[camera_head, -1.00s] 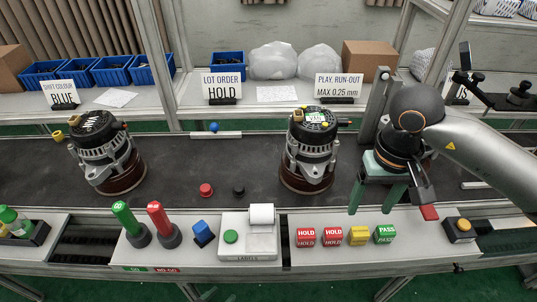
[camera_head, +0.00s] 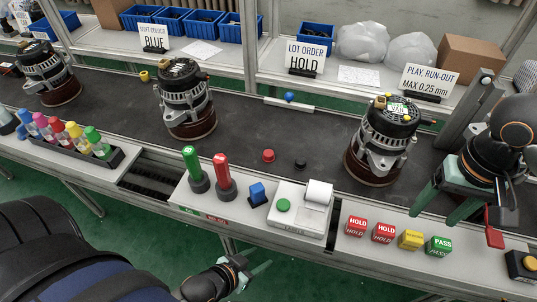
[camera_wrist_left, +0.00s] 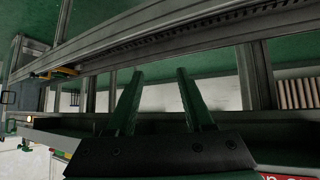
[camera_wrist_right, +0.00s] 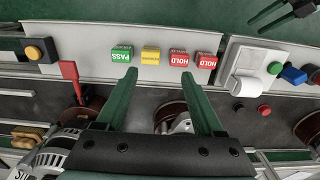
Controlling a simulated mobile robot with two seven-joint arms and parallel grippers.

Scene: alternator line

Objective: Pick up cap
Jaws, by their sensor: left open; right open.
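Several small caps lie around the belt: a red cap (camera_head: 268,155) and a black cap (camera_head: 300,164) sit on the dark belt near its front edge, a blue cap (camera_head: 289,97) is at the pale strip on the far side, and a yellow cap (camera_head: 145,76) is farther left. The red cap (camera_wrist_right: 264,110) and black cap (camera_wrist_right: 239,108) also show in the right wrist view. My left gripper (camera_head: 262,270) is open and empty, low in front of the bench. My right gripper (camera_head: 444,205) is open and empty above the bench's right part, right of the nearest alternator.
Alternators (camera_head: 384,135) stand along the belt. The belt's middle is mostly clear.

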